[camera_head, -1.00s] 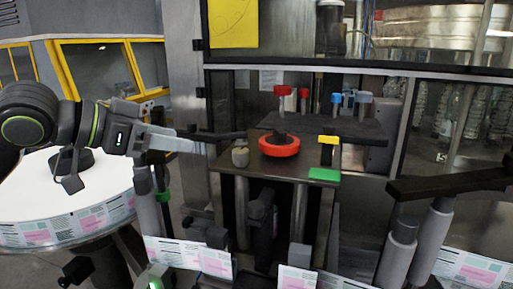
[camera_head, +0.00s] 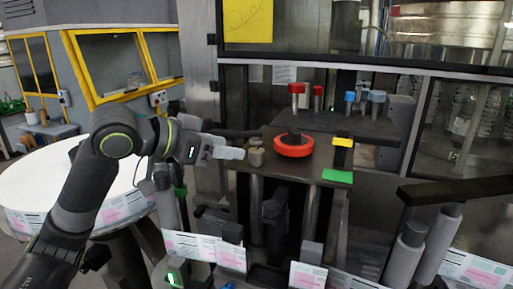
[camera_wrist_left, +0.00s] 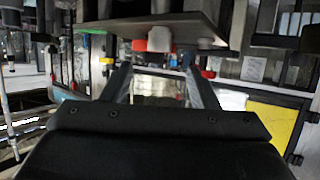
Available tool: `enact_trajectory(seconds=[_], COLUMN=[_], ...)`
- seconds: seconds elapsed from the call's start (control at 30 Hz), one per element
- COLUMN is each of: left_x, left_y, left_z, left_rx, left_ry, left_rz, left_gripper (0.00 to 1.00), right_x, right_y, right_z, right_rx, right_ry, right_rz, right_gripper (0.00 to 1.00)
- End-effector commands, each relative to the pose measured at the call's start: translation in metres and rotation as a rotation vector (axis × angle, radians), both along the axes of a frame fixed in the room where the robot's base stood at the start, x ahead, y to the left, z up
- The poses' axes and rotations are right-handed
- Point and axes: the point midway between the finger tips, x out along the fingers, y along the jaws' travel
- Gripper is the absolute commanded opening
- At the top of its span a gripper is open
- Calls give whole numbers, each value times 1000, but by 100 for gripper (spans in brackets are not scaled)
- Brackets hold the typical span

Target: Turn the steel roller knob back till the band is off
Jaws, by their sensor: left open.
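A small grey-tan knob (camera_head: 256,157), which looks like the steel roller knob, stands at the left front of the brown plate (camera_head: 270,168). A red ring (camera_head: 294,150) with a dark hub lies just right of it. I cannot tell any separate band. My left gripper (camera_head: 240,153) points right, with its tips close to the left side of the knob; contact is unclear. In the left wrist view, which is upside down, my left gripper (camera_wrist_left: 160,72) is open and empty. The knob (camera_wrist_left: 160,38) shows beyond the fingers, before the red ring (camera_wrist_left: 139,45). My right gripper is not seen.
A yellow block (camera_head: 343,142) and green pad (camera_head: 338,176) are at the plate's right. Red and blue knobs stand on the dark shelf (camera_head: 345,123) behind. A round white table (camera_head: 40,185) is at left. A dark bar (camera_head: 455,190) crosses at right.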

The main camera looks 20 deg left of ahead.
Motion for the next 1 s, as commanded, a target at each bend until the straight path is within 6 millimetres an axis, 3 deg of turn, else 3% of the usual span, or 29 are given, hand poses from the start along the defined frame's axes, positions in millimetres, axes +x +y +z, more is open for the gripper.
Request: enact_trajectory(seconds=[0.7,1.0], left_x=[60,68], left_y=[-44,-49], left_z=[-30,-35], left_rx=[-4,0], left_ry=[3,1], left_rz=[-1,0], left_gripper=[54,54], right_x=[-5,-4], right_y=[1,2], right_z=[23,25], right_rx=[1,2], right_ry=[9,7], right_rz=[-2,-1], right_gripper=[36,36])
